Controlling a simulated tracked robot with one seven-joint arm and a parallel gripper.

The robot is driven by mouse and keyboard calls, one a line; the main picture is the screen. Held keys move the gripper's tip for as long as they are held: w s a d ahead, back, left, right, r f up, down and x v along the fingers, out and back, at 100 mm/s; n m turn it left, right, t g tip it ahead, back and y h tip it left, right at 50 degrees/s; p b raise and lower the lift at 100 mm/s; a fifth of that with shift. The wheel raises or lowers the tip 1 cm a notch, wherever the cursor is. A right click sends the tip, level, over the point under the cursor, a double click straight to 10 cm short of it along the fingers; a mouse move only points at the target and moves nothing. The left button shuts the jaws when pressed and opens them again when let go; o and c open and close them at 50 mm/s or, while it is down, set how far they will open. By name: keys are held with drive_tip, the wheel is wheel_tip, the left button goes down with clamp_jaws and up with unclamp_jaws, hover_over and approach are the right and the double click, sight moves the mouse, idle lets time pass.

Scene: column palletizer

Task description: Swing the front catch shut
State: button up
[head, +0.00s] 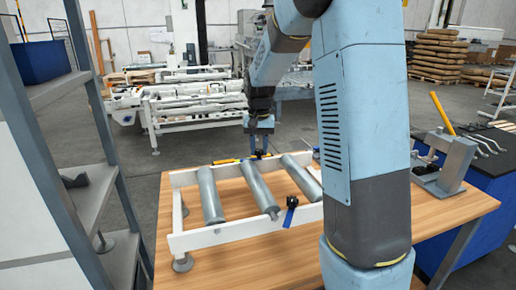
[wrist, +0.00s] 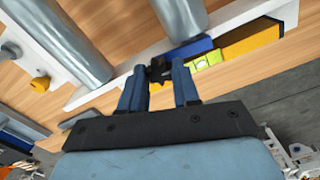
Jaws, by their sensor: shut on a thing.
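A white frame (head: 212,238) with grey rollers (head: 258,188) lies on the wooden table. A catch with a black knob and a blue lever (head: 290,217) stands on its near rail, the lever pointing down. My gripper (head: 259,147) is at the far rail, shut on a small black knob (wrist: 158,70) of another catch. That catch's blue lever (wrist: 185,50) lies along the rail in the wrist view, partly hidden by my fingers (wrist: 158,85). I cannot tell which catch is the front one.
A yellow bar with a green vial (wrist: 248,40) lies beside the gripped catch. A grey clamp fixture (head: 455,165) stands at the table's right. A shelf rack (head: 90,195) rises at the left. The table's near left part is bare.

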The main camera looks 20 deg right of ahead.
sight(259, 150)
drive_tip(key=shift+w+r+n, duration=0.1)
drive_tip(key=shift+n, duration=0.3)
drive_tip(key=o, duration=1.1)
drive_tip(key=shift+c, duration=0.2)
wheel_tip(259, 150, up, 14)
drive_tip(key=shift+f, duration=0.2)
